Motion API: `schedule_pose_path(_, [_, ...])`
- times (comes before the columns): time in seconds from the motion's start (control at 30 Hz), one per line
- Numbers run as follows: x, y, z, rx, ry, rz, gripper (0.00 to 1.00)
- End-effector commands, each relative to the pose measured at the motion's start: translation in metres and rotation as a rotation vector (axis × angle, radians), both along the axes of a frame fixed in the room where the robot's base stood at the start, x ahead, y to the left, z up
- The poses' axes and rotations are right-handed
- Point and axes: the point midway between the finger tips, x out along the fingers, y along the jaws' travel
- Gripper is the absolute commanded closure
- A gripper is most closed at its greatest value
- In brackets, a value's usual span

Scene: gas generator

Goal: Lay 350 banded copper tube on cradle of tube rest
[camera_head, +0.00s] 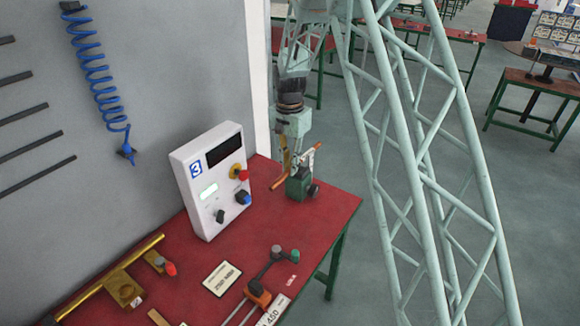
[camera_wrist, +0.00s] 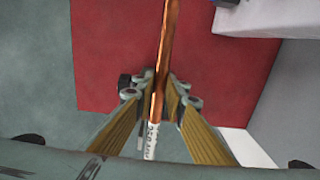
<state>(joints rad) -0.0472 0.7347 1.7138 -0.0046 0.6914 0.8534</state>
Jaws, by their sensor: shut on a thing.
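My gripper (camera_head: 290,160) hangs over the far end of the red table, its fingers pointing down. It is shut on a copper tube that carries a white band. The tube (camera_wrist: 165,55) runs up between the fingertips in the wrist view, and its white lettered band (camera_wrist: 152,138) is towards the bottom. In the head view the tube (camera_head: 279,182) slants from lower left to its pale part at upper right. A small green block with a black knob (camera_head: 297,189), seemingly the tube rest, stands right by the tube. Its cradle is hidden, and I cannot tell whether they touch.
A white control box (camera_head: 210,180) stands left of my gripper near the wall. A brass pipe with a valve (camera_head: 123,288), a lettered plate (camera_head: 222,279) and a dark lever tool (camera_head: 262,290) lie nearer. The red table (camera_head: 330,208) is bare right of the green block.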

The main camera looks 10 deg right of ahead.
Motion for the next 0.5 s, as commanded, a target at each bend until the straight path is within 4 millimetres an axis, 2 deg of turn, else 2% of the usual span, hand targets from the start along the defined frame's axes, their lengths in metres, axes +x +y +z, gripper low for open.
schedule_pose_path(0.5, [0.0000,0.0000,-0.0098,0.000,0.000,0.000,0.95])
